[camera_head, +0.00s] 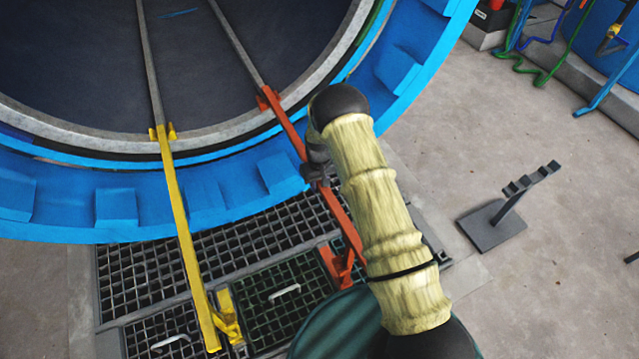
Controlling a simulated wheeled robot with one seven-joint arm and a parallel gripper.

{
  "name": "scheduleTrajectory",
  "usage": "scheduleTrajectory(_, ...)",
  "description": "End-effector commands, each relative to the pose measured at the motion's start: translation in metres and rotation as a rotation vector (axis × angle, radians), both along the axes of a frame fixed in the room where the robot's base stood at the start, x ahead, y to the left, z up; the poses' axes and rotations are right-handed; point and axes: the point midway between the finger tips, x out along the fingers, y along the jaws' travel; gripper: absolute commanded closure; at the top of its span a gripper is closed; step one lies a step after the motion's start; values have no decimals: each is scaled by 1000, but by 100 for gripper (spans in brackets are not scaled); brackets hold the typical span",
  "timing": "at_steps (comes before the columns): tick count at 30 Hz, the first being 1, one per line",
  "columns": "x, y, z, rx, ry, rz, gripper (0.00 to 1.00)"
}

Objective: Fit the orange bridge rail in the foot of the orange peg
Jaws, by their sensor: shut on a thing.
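The orange bridge rail (343,219) slants from the mouth of the blue vessel down to the right over the floor grating. Its upper end, with small orange ears (268,99), lies at the vessel's rim by the end of a grey inner rail. My gripper (318,172) is shut on the rail near its middle; my arm hides part of the grip. An orange bracket (339,267), apparently the peg with its foot, stands on the grating by the rail's lower end. I cannot tell whether the rail sits in it, as my arm covers the area just right.
A yellow bridge rail (182,220) runs parallel on the left, beside a yellow bracket (229,318). The blue vessel ring (235,195) has raised blocks. A grey stand (495,226) is on the floor at right, with clear concrete around it. Hoses (545,70) lie at upper right.

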Motion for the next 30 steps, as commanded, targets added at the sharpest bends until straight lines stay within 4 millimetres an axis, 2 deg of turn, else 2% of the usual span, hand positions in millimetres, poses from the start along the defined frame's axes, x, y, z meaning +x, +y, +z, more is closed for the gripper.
scheduleTrajectory(30,-1,0,-13,-1,4,0,100)
